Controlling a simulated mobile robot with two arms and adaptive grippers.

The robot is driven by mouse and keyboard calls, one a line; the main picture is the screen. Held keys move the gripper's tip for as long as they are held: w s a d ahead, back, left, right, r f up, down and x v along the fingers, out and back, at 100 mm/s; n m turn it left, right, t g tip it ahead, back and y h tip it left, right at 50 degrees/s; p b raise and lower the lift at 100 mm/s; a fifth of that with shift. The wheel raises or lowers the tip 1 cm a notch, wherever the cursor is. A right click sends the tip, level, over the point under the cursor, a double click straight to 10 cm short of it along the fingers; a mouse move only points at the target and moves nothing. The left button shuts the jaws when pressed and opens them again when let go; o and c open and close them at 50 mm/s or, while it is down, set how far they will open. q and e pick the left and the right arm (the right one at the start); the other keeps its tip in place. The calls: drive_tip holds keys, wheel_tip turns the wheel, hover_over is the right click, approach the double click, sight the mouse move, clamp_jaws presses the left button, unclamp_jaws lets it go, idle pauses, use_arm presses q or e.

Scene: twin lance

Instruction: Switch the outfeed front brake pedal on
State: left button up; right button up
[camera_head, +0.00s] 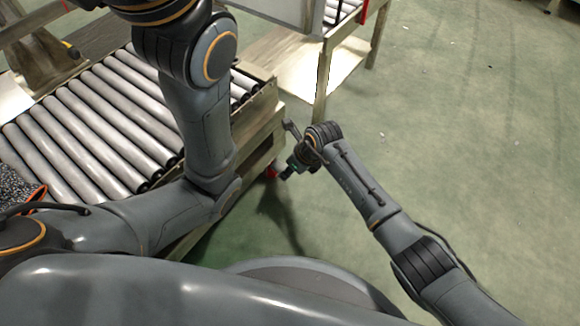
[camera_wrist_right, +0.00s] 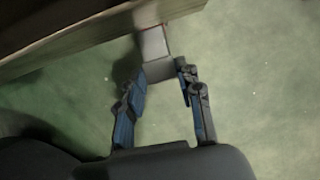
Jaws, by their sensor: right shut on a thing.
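In the right wrist view, a pale grey plate, which I take to be the brake pedal (camera_wrist_right: 155,45), sticks out from under a beam edge. The two fingers of my right gripper (camera_wrist_right: 161,71) stand on either side of its near end and are shut on it. In the head view, my right gripper (camera_head: 287,172) is low beside the conveyor's front corner. A small red part (camera_head: 273,170) shows just left of it; the rest of the pedal is hidden there. My left arm crosses over the conveyor, and its gripper is out of the picture.
The roller conveyor (camera_head: 95,125) fills the left of the head view, with a wooden side frame (camera_head: 262,125). A second frame with a post (camera_head: 322,85) stands behind it. The green floor (camera_head: 470,130) to the right is open.

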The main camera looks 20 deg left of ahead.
drive_tip(key=f+y, duration=0.1)
drive_tip(key=f+t+y, duration=0.1)
drive_tip(key=shift+s+d+y+b, duration=0.1)
drive_tip(key=shift+d+y+b, duration=0.2)
drive_tip(key=shift+d, duration=0.05)
drive_tip(key=shift+f+t+y+b, duration=0.3)
drive_tip(key=shift+f+y+b, duration=0.45)
drive_tip(key=shift+b, duration=0.3)
drive_tip(key=shift+y+b, duration=0.75)
drive_tip(key=shift+b, duration=0.15)
drive_tip(key=o, duration=1.1)
drive_tip(key=shift+o, duration=0.2)
drive_tip(key=v, duration=1.2)
drive_tip(key=shift+s, duration=0.2)
